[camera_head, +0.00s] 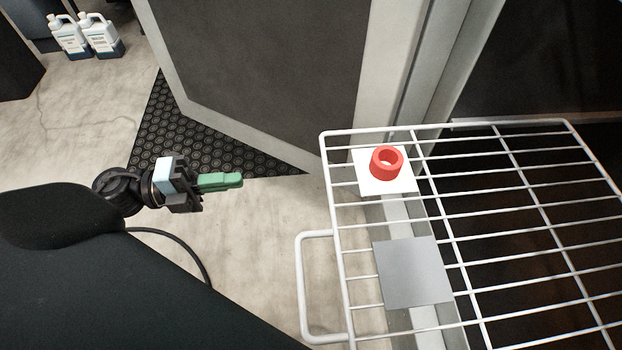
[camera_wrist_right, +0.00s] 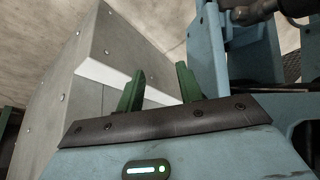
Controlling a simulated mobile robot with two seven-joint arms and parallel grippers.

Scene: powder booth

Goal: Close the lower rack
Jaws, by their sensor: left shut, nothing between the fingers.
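A white wire rack (camera_head: 338,250) sticks out of the dark booth opening at the right of the head view. It is the only rack I see, so I cannot tell from the picture whether it is the lower one. Its white loop handle (camera_head: 301,285) faces left. A red ring (camera_head: 387,163) on a white square plate (camera_head: 370,183) and a grey square plate (camera_head: 413,272) lie on the rack. My left gripper (camera_head: 241,180) is shut and empty, left of the rack and apart from the handle. My right gripper (camera_wrist_right: 160,88) shows in the right wrist view, its green fingers apart with nothing held.
A dark door panel with a pale frame (camera_head: 262,131) stands open behind the rack's left side. A black textured mat (camera_head: 190,135) lies on the floor below it. White jugs (camera_head: 101,37) stand at the far left. A grey block (camera_wrist_right: 65,90) is near my right gripper.

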